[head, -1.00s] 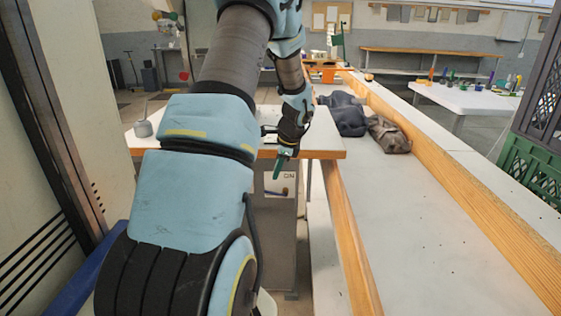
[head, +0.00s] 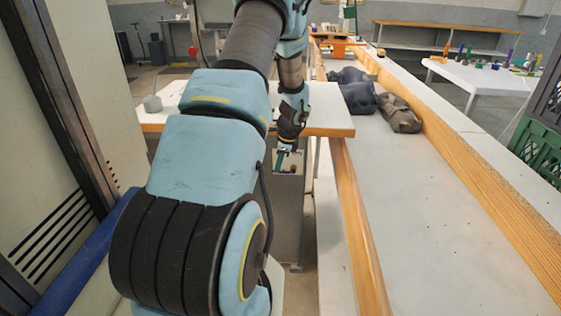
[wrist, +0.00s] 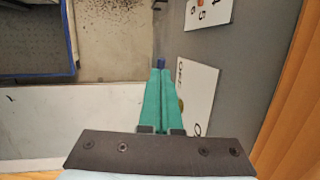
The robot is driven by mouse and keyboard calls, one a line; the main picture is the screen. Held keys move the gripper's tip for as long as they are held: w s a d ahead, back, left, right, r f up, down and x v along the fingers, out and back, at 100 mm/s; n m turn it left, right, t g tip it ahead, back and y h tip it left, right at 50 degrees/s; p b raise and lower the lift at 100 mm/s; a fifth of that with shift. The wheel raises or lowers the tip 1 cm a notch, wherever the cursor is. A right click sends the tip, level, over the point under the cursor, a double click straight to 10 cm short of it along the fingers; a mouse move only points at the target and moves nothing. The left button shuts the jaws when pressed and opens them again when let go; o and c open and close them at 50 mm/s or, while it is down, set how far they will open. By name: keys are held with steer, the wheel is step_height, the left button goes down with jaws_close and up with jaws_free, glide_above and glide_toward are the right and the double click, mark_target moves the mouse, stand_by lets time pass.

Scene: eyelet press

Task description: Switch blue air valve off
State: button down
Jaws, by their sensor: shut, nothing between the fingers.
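My gripper (wrist: 160,74) is shut and empty, its green fingers side by side in the wrist view. A small dark blue piece (wrist: 160,62), likely the end of the valve handle, shows just beyond the fingertips; I cannot tell whether they touch. A white label plate (wrist: 197,92) on the grey cabinet side lies right of the fingers, with a brass-coloured part (wrist: 181,104) partly hidden behind them. In the head view my gripper (head: 280,164) is below the bench top's edge, in front of the cabinet (head: 287,215), and the blue handle cannot be made out.
The wood-edged bench top (head: 325,112) is just above my gripper. A long white surface with wooden rails (head: 360,235) runs along the right, with dark bags (head: 352,92) on it. Another label plate (wrist: 207,14) is at the wrist view's top right.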

steer(key=shift+a+f+h, duration=0.3)
steer(key=shift+f, duration=0.05)
steer(key=shift+r+p, duration=0.2)
steer(key=shift+p, duration=0.15)
